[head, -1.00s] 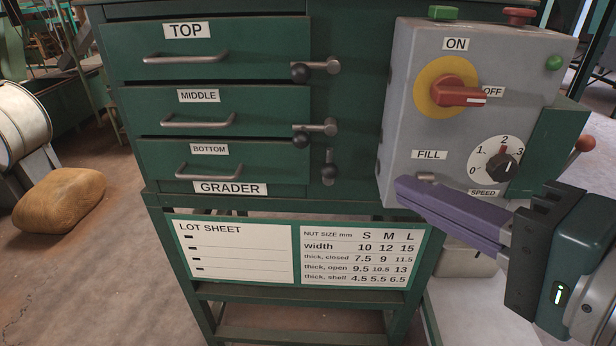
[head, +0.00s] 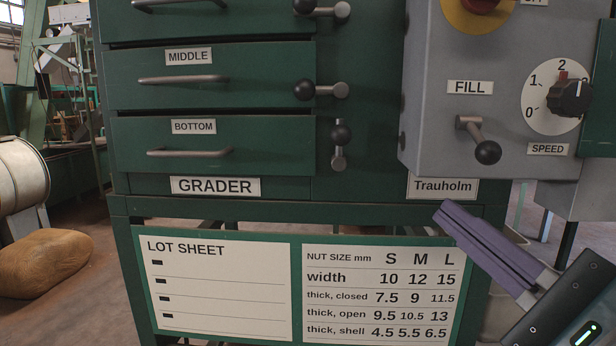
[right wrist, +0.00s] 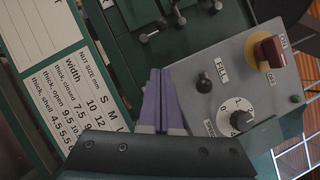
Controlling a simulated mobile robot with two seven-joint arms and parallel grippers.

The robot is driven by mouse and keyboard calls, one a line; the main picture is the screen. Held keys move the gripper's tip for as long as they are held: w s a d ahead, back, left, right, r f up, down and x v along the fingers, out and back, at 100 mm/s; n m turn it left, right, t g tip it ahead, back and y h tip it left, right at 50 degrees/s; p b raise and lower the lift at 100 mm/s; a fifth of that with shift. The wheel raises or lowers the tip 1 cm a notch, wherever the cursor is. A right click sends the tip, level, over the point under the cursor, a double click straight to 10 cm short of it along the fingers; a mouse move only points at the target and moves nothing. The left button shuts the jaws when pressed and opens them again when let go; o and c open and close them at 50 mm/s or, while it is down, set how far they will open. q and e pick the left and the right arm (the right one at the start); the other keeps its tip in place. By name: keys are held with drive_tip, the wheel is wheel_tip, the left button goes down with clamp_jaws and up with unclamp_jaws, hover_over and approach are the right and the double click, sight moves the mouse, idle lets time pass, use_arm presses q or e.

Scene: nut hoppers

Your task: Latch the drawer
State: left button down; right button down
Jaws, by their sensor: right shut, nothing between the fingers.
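The green cabinet's middle drawer (head: 240,78) and bottom drawer (head: 260,143) show in the head view; the top drawer (head: 260,22) is cut by the upper edge. All three look closed. The top latch (head: 325,10) and middle latch (head: 325,90) lie level, their dark knobs reaching left over the drawer edges. The bottom latch (head: 339,148) stands upright, its knob up, beside the bottom drawer. My right gripper (head: 447,212), with purple fingers, is shut and empty, below and right of the bottom latch, apart from it. It also shows in the right wrist view (right wrist: 160,78). My left gripper is out of view.
The grey control box (head: 430,110) juts out at the right, with a FILL lever (head: 478,140) and a SPEED dial (head: 560,100). The lot sheet board (head: 220,275) hangs below the drawers. A sack (head: 40,262) lies on the floor at left.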

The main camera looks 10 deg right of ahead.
drive_tip(key=shift+r, duration=0.1)
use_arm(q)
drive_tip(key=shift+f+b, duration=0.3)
use_arm(e)
drive_tip(key=a+r+x, duration=0.1)
drive_tip(key=a+x, duration=0.1)
drive_tip(key=x, duration=1)
drive_tip(key=shift+a+r, duration=0.15)
drive_tip(key=shift+a, duration=0.15)
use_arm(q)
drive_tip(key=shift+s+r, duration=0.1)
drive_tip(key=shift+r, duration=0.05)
use_arm(e)
drive_tip(key=shift+w+r, duration=0.1)
drive_tip(key=shift+w, duration=0.1)
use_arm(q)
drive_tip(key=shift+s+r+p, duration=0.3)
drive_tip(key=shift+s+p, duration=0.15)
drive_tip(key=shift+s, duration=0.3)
use_arm(e)
drive_tip(key=shift+a+r+n, duration=0.1)
drive_tip(key=shift+a+n, duration=0.05)
drive_tip(key=shift+n, duration=0.45)
